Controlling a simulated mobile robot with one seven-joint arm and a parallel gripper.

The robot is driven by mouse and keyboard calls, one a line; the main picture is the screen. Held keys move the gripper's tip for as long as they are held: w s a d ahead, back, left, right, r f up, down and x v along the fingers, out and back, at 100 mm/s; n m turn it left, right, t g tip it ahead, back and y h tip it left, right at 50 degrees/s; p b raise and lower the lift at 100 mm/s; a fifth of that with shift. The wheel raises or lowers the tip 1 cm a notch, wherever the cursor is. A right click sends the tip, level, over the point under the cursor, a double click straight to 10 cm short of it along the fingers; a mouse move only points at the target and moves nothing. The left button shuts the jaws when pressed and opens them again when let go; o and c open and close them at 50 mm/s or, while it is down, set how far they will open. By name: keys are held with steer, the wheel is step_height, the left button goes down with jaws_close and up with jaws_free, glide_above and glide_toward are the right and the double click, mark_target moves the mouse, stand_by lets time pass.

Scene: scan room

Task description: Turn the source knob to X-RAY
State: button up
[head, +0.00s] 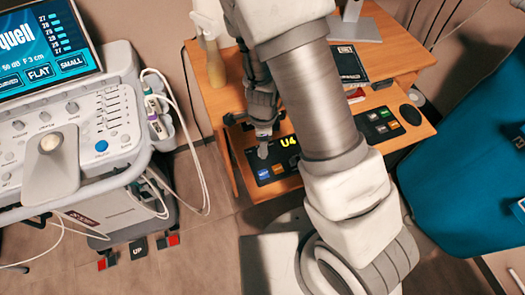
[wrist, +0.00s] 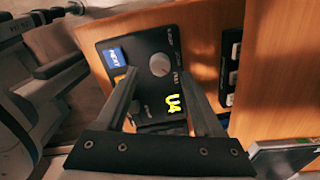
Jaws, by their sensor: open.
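A black control panel (head: 290,178) lies on the wooden desk, and it fills the middle of the wrist view (wrist: 148,45). It carries a round grey knob (wrist: 159,64) with small labels around it, too blurred to read surely. I cannot tell from the lettering which one is the source knob. My gripper (wrist: 160,78) is open above the panel, fingers on either side of the upper knob in the picture, apparently holding nothing. In the head view my gripper (head: 263,132) hangs over the panel's left part.
The panel has a blue button (wrist: 114,56) and yellow "U4" characters (wrist: 173,103). A second black panel (head: 381,125) with coloured buttons lies to the right on the desk (head: 222,97). An ultrasound console (head: 85,120) stands left, a teal padded surface (head: 460,165) right.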

steer(key=shift+w+f+b, duration=0.1)
steer(key=shift+f+b, duration=0.4)
steer(key=shift+f, duration=1.35)
jaws_close()
